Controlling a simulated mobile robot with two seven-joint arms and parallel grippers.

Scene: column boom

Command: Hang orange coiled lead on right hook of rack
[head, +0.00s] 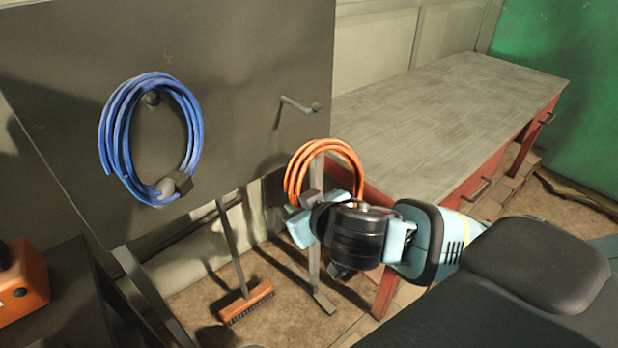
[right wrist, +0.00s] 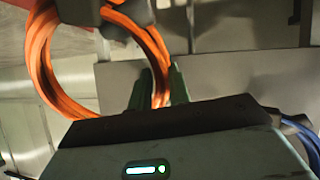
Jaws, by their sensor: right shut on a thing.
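The orange coiled lead (head: 327,150) is held up by my right gripper (head: 312,212) in the head view, below the right hook and apart from it. The right wrist view shows the orange loops (right wrist: 45,62) running down between the fingers of the gripper (right wrist: 158,88), which is shut on the lead. The right hook (head: 298,104) is a bare metal peg on the dark panel of the rack (head: 235,60). A blue coiled lead (head: 112,135) hangs on the left hook (head: 151,98). My left gripper is not in view.
A grey-topped workbench (head: 440,115) with red sides stands right of the rack, close behind my right gripper. A broom (head: 246,302) stands under the rack. An orange item (head: 22,283) sits on a dark surface at lower left. A green panel (head: 565,110) is at far right.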

